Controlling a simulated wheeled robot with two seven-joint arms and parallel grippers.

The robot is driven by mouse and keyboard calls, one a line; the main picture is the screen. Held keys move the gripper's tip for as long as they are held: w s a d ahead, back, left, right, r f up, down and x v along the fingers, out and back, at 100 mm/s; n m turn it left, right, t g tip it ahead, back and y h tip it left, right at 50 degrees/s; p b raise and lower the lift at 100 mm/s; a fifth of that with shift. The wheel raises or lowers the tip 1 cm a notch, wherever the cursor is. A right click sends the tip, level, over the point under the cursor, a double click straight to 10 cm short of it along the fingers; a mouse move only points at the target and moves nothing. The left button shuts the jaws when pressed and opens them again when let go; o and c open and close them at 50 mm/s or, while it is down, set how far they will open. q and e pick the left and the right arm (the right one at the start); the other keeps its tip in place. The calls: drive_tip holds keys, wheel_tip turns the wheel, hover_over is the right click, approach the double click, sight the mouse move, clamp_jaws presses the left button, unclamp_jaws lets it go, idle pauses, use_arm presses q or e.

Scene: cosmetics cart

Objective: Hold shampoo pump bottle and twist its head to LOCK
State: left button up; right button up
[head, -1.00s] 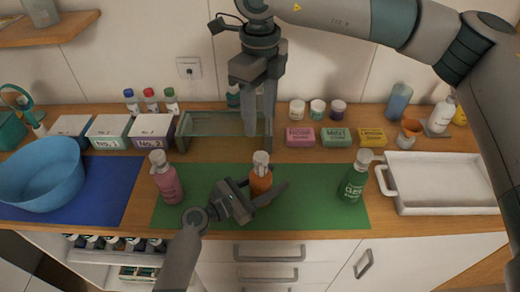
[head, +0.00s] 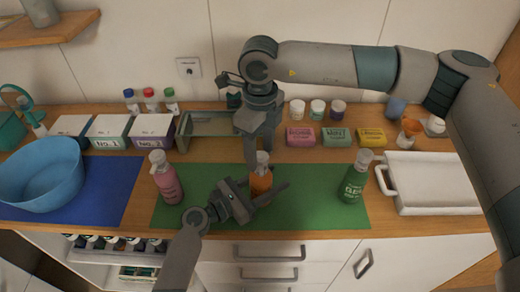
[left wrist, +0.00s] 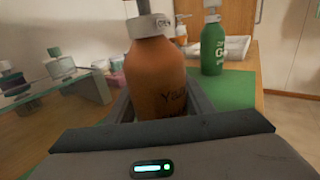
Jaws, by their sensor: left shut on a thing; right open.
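An orange pump bottle (head: 261,181) stands upright on the green mat (head: 306,215), between a pink pump bottle (head: 168,181) and a green pump bottle (head: 353,184). My left gripper (head: 262,192) is shut around its body from the front. In the left wrist view the orange bottle (left wrist: 157,78) sits between the fingers, and its white collar (left wrist: 149,25) bears small dark lettering, apparently OPEN. My right gripper (head: 252,157) is open and points down above the orange bottle, with its fingertips close to the pump head. The fingers partly hide the head, so contact cannot be told.
A white tray (head: 437,202) lies at the right, and a blue basin (head: 40,172) stands on the blue mat at the left. A glass stand (head: 200,125), soap boxes (head: 300,136) and jars line the back. The mat between the bottles is clear.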

drive_tip(key=c, duration=1.1)
drive_tip(key=shift+n, duration=0.3)
drive_tip(key=n, duration=0.3)
drive_tip(key=shift+n, duration=0.4)
drive_tip(key=n, duration=0.3)
drive_tip(key=shift+s+n, duration=0.1)
drive_tip(key=shift+n, duration=0.3)
drive_tip(key=n, duration=0.4)
drive_tip(key=shift+d+n, duration=0.1)
drive_tip(key=shift+n, duration=2)
